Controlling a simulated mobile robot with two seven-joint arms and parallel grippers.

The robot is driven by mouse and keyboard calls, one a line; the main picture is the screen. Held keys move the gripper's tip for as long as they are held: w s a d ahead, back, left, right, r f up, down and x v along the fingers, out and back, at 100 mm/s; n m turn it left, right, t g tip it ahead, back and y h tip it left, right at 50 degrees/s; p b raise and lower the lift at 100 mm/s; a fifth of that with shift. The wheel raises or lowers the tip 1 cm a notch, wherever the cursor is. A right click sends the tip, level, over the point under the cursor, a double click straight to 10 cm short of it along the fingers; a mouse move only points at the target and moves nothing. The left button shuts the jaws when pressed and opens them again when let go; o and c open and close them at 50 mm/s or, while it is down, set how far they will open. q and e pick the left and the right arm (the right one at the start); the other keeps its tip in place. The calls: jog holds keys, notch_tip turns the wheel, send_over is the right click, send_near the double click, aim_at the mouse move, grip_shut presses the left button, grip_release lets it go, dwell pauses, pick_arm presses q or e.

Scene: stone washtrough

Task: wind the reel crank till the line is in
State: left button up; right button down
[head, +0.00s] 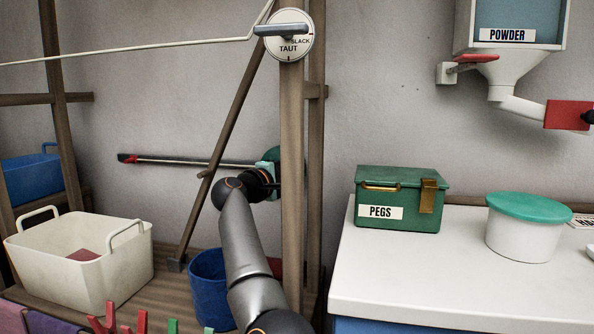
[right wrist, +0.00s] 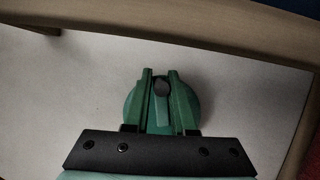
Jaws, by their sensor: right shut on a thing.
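The teal-green reel (head: 275,155) is partly hidden behind a wooden post in the head view. It also shows as a green disc in the right wrist view (right wrist: 132,110). My right gripper (right wrist: 162,82) has its two fingers shut around the dark crank knob (right wrist: 161,89), in front of the disc. In the head view the fingertips are hidden by the wrist and post. A grey bar lies across the dial's upper part. My left gripper is not in view.
Wooden posts (head: 291,120) stand close by the wrist. A white basket (head: 85,265) and blue bucket (head: 207,285) are low on the left. A green PEGS box (head: 398,190) and lidded tub (head: 522,235) stand on the white counter (head: 420,285) at right.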

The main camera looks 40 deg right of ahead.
jog(key=c, duration=0.8)
grip_release()
jog(key=shift+a, duration=0.1)
jog(key=p+v, duration=0.2)
jog(key=v, duration=1)
jog(key=shift+a, duration=0.25)
